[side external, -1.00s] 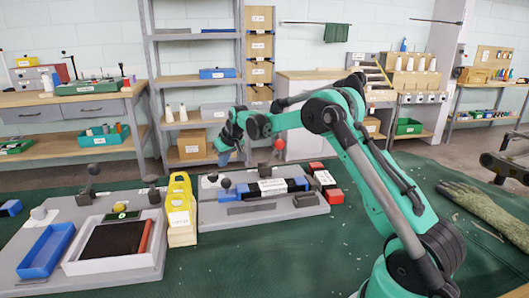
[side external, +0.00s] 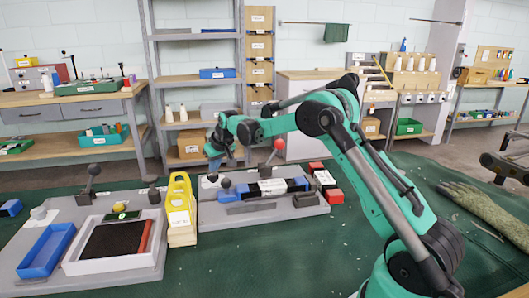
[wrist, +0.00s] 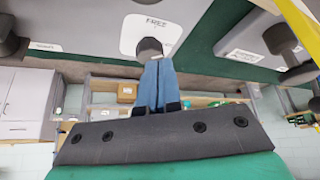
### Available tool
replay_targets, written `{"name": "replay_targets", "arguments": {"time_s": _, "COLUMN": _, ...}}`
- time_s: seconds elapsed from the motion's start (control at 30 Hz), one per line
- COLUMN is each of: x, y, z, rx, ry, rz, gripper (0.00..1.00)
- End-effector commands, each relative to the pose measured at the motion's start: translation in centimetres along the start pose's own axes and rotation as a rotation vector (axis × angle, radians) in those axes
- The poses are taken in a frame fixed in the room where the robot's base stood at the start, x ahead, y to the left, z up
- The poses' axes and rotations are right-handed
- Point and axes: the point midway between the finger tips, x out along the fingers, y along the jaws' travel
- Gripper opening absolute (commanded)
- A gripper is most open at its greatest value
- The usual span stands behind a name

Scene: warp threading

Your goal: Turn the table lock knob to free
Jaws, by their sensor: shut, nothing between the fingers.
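In the wrist view a dark grey knob (wrist: 149,47) sits on a white plate (wrist: 138,30) marked FREE. My gripper (wrist: 158,62) has its blue fingers shut together, and their tips are at the edge of this knob. I cannot tell whether they touch it. In the side view my gripper (side external: 214,170) points down over the left back part of the grey board (side external: 290,211).
A dark ball knob (side external: 226,183) stands close to my gripper. A red-topped lever (side external: 279,145) rises behind the board's dark and blue block. A yellow holder (side external: 181,210) stands just left of the board. The green tabletop in front is clear.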

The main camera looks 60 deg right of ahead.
Motion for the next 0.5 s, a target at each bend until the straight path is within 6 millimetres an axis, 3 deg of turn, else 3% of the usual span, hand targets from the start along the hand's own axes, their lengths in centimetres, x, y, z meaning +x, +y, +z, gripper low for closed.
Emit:
{"name": "replay_targets", "arguments": {"time_s": 0.2, "x": 2.4, "y": 0.0, "z": 1.3, "rx": 0.000, "ry": 0.000, "rz": 0.000, "gripper": 0.00}}
{"name": "replay_targets", "arguments": {"time_s": 0.5, "x": 3.5, "y": 0.0, "z": 1.9, "rx": 0.000, "ry": 0.000, "rz": 0.000, "gripper": 0.00}}
